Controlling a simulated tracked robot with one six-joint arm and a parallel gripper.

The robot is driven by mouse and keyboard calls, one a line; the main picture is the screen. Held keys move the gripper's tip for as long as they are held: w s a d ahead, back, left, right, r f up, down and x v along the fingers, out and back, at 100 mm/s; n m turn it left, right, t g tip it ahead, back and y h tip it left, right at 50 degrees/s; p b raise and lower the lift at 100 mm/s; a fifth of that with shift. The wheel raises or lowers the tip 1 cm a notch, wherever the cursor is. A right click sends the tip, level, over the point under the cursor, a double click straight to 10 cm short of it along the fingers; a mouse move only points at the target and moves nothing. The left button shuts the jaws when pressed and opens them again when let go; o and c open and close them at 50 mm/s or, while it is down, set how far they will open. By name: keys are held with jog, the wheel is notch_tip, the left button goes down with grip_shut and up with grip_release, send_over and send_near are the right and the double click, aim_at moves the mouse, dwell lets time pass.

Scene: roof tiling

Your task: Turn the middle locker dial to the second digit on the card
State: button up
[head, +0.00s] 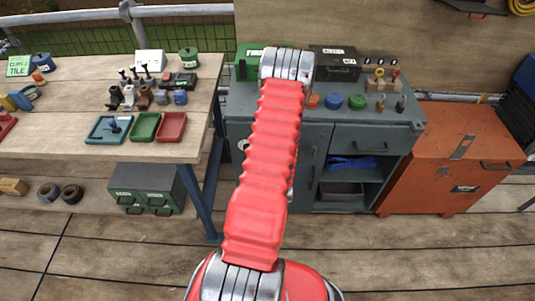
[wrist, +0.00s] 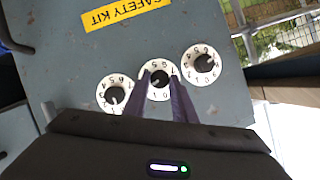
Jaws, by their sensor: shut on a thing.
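Three white dials with black knobs sit in a slanted row on the grey-blue locker door (wrist: 75,65) in the wrist view. The middle dial (wrist: 158,95) is between the fingers of my gripper (wrist: 160,79), which is shut on its knob. The left dial (wrist: 115,96) and the right dial (wrist: 204,64) stand free on either side. Digits ring each dial, but they are small and turned, and the middle setting is not clear. In the head view my arm hides my gripper and most of the dials. I cannot make out the card with the digits.
A yellow SAFETY KIT label (wrist: 125,13) is on the door. The grey cabinet (head: 372,138) has an orange chest (head: 445,165) at its right. A wooden workbench (head: 65,135) with trays and small parts stands at its left. Plank floor is clear in front.

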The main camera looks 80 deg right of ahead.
jog(key=shift+s+d, duration=0.1)
jog(key=shift+s, duration=0.05)
jog(key=o, duration=1)
jog(key=shift+o, duration=0.2)
jog(key=v, duration=0.7)
jog(key=shift+a, duration=0.25)
